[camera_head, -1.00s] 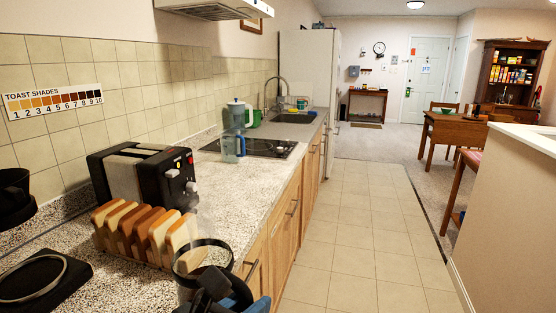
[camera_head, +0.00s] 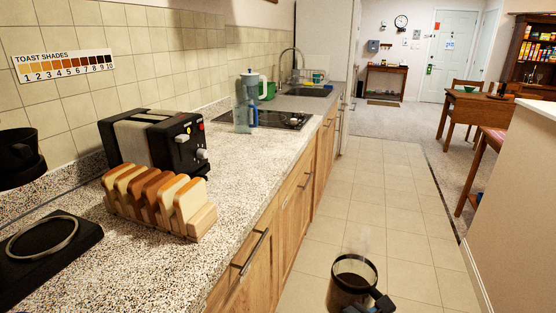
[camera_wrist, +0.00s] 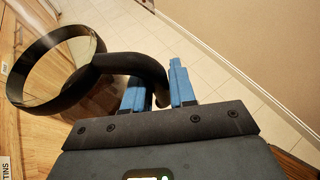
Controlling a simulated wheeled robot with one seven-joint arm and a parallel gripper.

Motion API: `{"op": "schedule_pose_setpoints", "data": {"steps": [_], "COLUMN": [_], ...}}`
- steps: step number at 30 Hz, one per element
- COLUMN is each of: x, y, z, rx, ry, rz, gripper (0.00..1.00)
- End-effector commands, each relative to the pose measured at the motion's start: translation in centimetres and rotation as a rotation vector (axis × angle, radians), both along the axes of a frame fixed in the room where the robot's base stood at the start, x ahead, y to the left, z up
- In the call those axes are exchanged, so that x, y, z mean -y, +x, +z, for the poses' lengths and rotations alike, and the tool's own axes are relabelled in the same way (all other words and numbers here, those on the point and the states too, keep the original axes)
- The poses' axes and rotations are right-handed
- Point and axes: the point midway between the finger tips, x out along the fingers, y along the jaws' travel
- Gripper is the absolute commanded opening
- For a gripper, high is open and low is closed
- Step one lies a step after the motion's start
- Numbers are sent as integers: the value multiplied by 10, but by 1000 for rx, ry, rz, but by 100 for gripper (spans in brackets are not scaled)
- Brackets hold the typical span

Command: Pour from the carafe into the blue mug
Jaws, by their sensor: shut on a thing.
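The carafe (camera_head: 355,285) is glass with a black rim and holds dark liquid, with faint steam above it. It is roughly upright, in front of the counter and over the tiled floor. My gripper (camera_wrist: 158,90) is shut on its black handle (camera_wrist: 130,64) between blue fingers; the round rim lies to the left in the wrist view. The bottom of the carafe is cut off in the head view. A bluish cup with a blue handle, seemingly the blue mug (camera_head: 242,120), stands farther along the counter, by the hob, apart from my gripper.
A toaster (camera_head: 150,140) and a rack of toast (camera_head: 158,200) stand on the speckled counter (camera_head: 255,175). A black coffee maker base (camera_head: 45,255) is at left. A pitcher (camera_head: 250,88) and a green mug (camera_head: 269,91) are beyond the blue mug. The tiled floor (camera_head: 375,190) is clear.

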Motion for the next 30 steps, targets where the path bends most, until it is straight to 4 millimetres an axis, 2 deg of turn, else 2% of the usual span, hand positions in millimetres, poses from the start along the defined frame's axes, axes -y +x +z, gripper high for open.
{"op": "schedule_pose_setpoints", "data": {"steps": [5, 11, 17, 23, 26, 30], "x": [9, 8, -16, -64, -97, -151], "y": [5, 24, 38, 38, 32, 11], "z": [9, 55, 107, 148, 164, 180], "rx": [9, 14, 15, 14, 13, 12], "ry": [0, -2, -1, 1, 2, 3], "rz": [-14, -3, 74, 242, 362, 573], "gripper": [0, 0, 0, 0, 0, 0]}}
